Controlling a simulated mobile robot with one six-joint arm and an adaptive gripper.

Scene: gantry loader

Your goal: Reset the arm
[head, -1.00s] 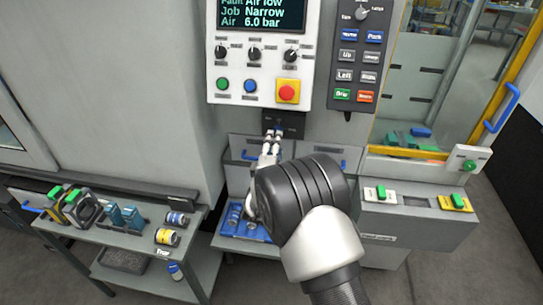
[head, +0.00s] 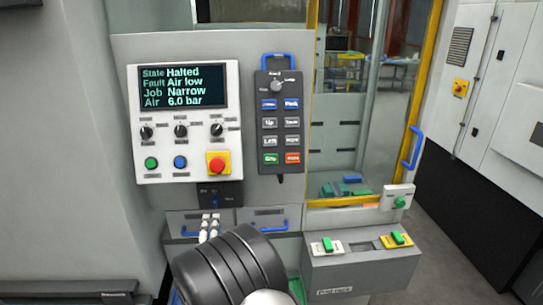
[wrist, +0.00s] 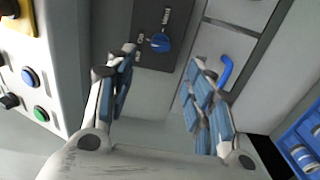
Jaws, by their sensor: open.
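The control panel (head: 185,125) is white. Its screen (head: 182,87) reads State Halted, Fault Air low, Job Narrow, Air 6.0 bar. Below are black knobs, a green button (head: 151,163), a blue button (head: 181,162) and a red stop button (head: 217,163). A dark pendant (head: 281,125) with a rotary switch and coloured keys hangs to the right. A dark plate under the panel carries a blue knob (wrist: 160,42). My gripper (head: 210,226) is open and empty just below this plate. In the wrist view its fingers (wrist: 163,78) stand apart, with the knob beyond them.
Drawers with blue handles (head: 270,228) lie behind my gripper. A grey box (head: 345,262) with green switches stands right of my arm. A yellow-framed door (head: 411,100) with a blue handle is at right, with coloured pieces (head: 342,187) behind it. Open floor lies far right.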

